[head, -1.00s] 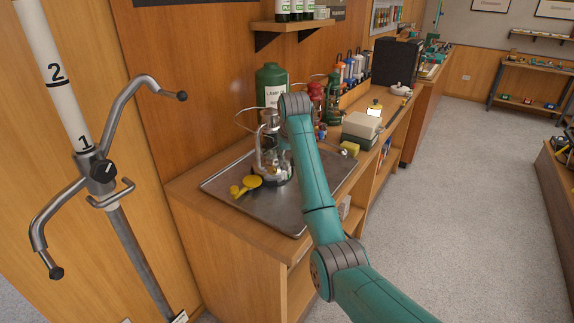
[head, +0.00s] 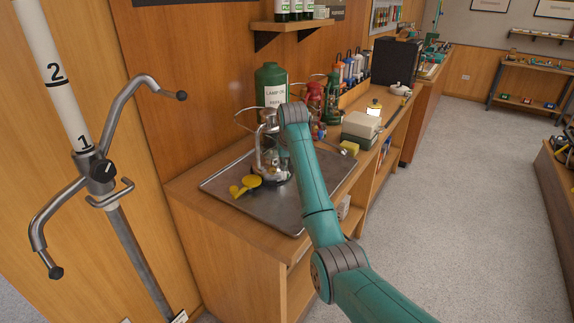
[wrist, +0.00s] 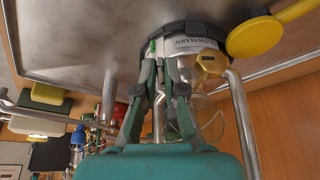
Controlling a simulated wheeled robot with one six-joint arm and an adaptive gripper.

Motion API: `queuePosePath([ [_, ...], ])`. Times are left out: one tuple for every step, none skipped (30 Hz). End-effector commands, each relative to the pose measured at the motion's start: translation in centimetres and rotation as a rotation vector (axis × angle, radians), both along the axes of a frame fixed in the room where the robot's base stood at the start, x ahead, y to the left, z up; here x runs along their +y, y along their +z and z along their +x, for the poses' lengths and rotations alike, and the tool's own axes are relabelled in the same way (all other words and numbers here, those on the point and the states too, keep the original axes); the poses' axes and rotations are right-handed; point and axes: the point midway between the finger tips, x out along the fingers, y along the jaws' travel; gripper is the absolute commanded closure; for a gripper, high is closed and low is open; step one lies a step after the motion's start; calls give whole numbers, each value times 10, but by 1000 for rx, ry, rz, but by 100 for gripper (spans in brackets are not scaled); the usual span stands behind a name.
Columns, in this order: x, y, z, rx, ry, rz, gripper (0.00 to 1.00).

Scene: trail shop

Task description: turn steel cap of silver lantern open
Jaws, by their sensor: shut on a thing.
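The silver lantern (head: 268,158) stands upright in the metal tray (head: 222,183), partly behind my arm. In the wrist view, which looks upside down, its silver tank (wrist: 188,45) with dark lettering is at the top middle, its bail wire hanging at the right. My gripper (wrist: 162,65) is at the tank's side, its fingers closed together on a small part there. That part is mostly hidden by the fingers, and I take it to be the steel cap. A brass-coloured fitting (wrist: 211,62) sits just right of the fingers. In the head view my gripper is hidden.
A yellow funnel (head: 245,187) lies in the tray beside the lantern; its disc (wrist: 254,38) is close to the tank. A green fuel bottle (head: 271,82), red lantern (head: 314,98), pale box (head: 361,126) and yellow sponge (head: 349,147) stand behind. The tray's front is clear.

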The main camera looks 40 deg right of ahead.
Motion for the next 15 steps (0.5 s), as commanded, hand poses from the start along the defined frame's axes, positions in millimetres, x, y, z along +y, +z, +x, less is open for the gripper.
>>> queuePosePath([
  [0,0,0,0,2,0,100],
  [0,0,0,0,4,0,100],
  [-1,0,0,0,9,1,100],
  [-1,0,-1,0,14,1,100],
  [-1,0,-1,0,21,0,100],
  [-2,0,-1,0,32,1,100],
  [-2,0,-1,-1,41,1,100],
  [-3,0,-2,0,53,1,100],
  [-4,0,-2,0,70,0,100],
  [-5,0,-2,0,87,0,100],
  [-6,0,-2,0,104,1,100],
  [-7,0,-3,0,131,1,100],
  [-8,0,-3,0,152,0,100],
  [-9,0,-4,-1,174,1,100],
  [-11,0,-4,-1,206,1,100],
])
